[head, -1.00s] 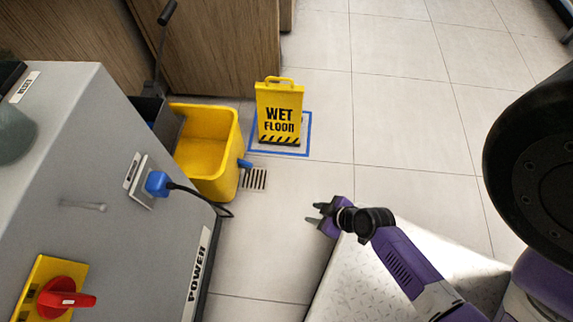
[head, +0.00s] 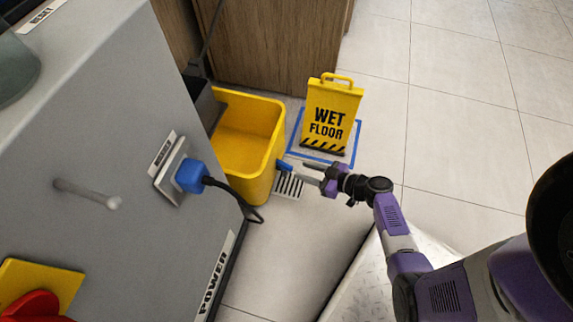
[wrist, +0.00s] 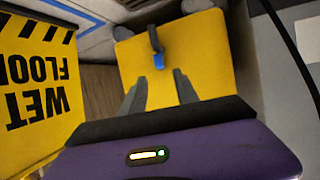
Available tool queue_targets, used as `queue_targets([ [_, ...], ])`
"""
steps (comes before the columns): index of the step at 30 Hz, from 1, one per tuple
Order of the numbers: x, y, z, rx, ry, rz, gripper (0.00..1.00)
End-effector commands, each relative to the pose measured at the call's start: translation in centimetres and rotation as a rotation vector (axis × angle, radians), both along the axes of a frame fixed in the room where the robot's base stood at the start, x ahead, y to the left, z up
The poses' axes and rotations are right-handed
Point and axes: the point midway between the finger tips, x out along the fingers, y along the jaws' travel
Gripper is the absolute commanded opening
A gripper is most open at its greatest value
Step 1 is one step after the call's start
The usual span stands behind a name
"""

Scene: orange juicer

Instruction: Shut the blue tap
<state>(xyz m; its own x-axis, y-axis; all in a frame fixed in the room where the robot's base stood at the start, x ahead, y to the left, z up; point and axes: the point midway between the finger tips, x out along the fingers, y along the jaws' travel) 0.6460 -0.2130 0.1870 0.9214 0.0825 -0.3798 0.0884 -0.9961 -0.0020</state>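The blue tap (head: 284,166) is a small blue piece sticking out from the side of the yellow bucket (head: 262,182), low above the floor drain. In the wrist view the tap (wrist: 158,61) shows its blue end against the yellow bucket wall (wrist: 195,40), with a darker part behind it. My gripper (head: 310,173) is just right of the tap in the head view, its fingers pointing at it. In the wrist view my gripper (wrist: 160,82) is open and empty, the tap a little beyond the gap between the fingertips. I see no contact.
A yellow wet floor sign (head: 331,115) stands close behind my gripper and fills the left of the wrist view. A grey cabinet (head: 110,120) with a blue plug (head: 190,176) and its black cable (head: 235,195) is at left. A drain grate (head: 289,186) lies below.

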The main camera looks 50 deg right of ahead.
Motion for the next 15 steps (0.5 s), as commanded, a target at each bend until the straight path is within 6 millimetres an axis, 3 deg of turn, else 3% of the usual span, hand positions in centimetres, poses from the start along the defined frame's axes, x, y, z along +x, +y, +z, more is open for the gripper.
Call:
queue_targets([
  [15, 6.3, 0.5, -2.8, -0.003, 0.002, 0.001, 0.36],
])
